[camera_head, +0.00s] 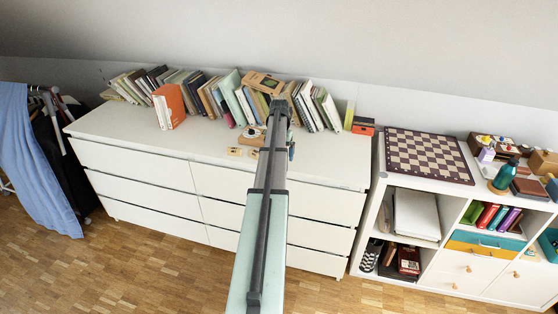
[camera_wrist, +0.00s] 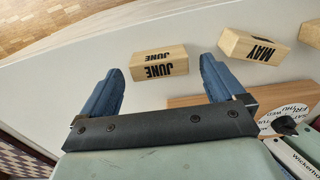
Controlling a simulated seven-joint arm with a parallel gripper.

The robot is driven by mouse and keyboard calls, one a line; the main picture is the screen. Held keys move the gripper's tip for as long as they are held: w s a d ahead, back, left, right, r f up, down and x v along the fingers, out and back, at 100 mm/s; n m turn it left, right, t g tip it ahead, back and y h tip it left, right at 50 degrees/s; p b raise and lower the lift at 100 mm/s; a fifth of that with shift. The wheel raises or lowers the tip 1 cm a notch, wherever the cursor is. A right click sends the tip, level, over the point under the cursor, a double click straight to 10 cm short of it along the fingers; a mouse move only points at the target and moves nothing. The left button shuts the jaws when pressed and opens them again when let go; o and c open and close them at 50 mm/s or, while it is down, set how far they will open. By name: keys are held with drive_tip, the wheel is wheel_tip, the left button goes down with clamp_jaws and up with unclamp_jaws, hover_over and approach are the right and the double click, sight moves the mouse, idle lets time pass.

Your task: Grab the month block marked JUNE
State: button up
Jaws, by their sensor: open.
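The wooden block marked JUNE (camera_wrist: 159,63) lies on the white dresser top in the wrist view, its black lettering upside down. My gripper (camera_wrist: 165,75) is open, with one blue finger to the left of the JUNE block and the other to its right. The block sits near and just beyond the fingertips; I cannot tell the exact height gap. A second wooden block marked MAY (camera_wrist: 250,47) lies to the right, close to the right finger. In the head view two small blocks (camera_head: 235,151) show left of my arm, too small to read.
A wooden calendar board (camera_wrist: 195,100) with a round white dial lies behind the right finger. Another block (camera_wrist: 311,32) is at the right edge. A row of books (camera_head: 190,90) lines the back of the dresser (camera_head: 120,130). The dresser top left of the blocks is clear.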

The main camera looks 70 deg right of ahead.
drive_tip(key=c, duration=1.1)
drive_tip(key=shift+r, duration=0.1)
